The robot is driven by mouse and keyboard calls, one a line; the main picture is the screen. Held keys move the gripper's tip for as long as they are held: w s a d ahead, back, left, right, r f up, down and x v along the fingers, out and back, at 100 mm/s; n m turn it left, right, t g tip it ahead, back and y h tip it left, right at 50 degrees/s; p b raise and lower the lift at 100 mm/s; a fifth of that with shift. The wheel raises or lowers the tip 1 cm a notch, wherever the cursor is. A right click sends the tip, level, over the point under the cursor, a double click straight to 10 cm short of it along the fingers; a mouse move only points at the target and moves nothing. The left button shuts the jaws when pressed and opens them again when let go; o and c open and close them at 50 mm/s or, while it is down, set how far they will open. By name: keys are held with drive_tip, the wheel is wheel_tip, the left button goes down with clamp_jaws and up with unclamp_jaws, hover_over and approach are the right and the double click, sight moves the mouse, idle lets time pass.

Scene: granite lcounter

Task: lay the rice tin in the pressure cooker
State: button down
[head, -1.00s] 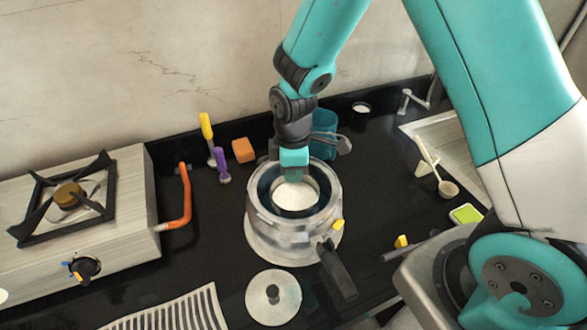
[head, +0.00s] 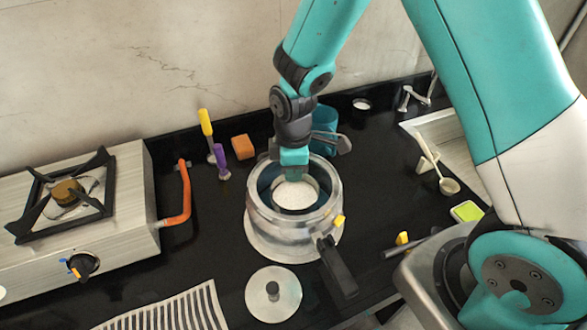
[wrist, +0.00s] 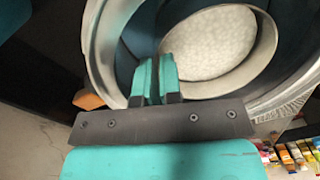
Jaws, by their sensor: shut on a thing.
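The pressure cooker (head: 262,225) is a silvery open pot with a black handle, standing in the middle of the counter. The rice tin (head: 312,187) is a round metal tin with white rice in it, upright inside the cooker's mouth. In the wrist view the rice tin (wrist: 235,72) shows its rice, with the cooker's rim (wrist: 293,85) around it. My gripper (head: 293,176) reaches down at the cooker's back side. In the wrist view my gripper (wrist: 154,80) has its teal fingers close together on the tin's wall. The tin's base is hidden.
The cooker's lid (head: 273,294) lies in front, beside a striped cloth (head: 180,311). A gas stove (head: 120,210) with an orange hose (head: 184,190) is at left. A blue container (head: 324,130) stands just behind my gripper.

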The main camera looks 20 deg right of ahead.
drive_tip(key=shift+f+b, duration=0.5)
drive_tip(key=shift+f, duration=0.3)
drive_tip(key=c, duration=1.2)
unclamp_jaws()
drive_tip(key=shift+c, duration=1.2)
drive_tip(key=shift+r, duration=0.1)
drive_tip(key=shift+r+p, duration=1.4)
drive_tip(key=shift+r, duration=0.05)
drive_tip(key=shift+r+p, duration=1)
drive_tip(key=shift+r, duration=0.25)
